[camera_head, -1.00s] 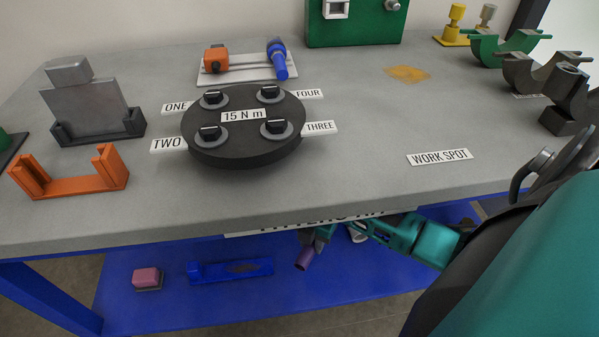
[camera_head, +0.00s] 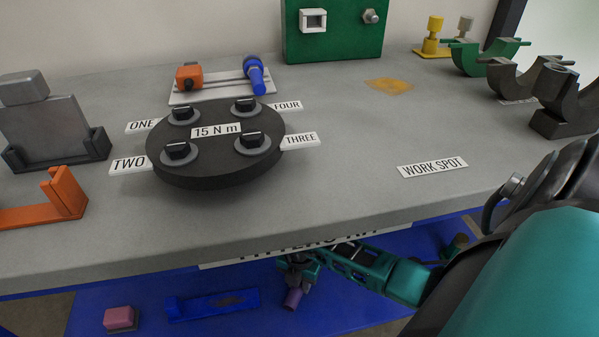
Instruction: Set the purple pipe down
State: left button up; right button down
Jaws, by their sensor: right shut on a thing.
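The purple pipe (camera_head: 293,299) is a short tube below the front edge of the grey bench top, over the blue lower shelf (camera_head: 350,318). My right gripper (camera_head: 294,279) is shut on it, and the pipe hangs down from the jaws, slightly tilted. I cannot tell whether its lower end touches the shelf. My left gripper is not in the view.
A pink block (camera_head: 119,318) and a blue tray (camera_head: 213,304) are on the lower shelf, left of the pipe. The bench top (camera_head: 330,195) above carries a black disc (camera_head: 215,170) with several knobs, an orange bracket (camera_head: 62,196) and a WORK SPOT label (camera_head: 433,167).

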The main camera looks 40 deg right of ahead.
jog(key=shift+f, duration=0.15)
jog(key=shift+f, duration=0.15)
jog(key=c, duration=1.3)
grip_release()
jog(key=shift+f, duration=0.1)
jog(key=o, duration=0.5)
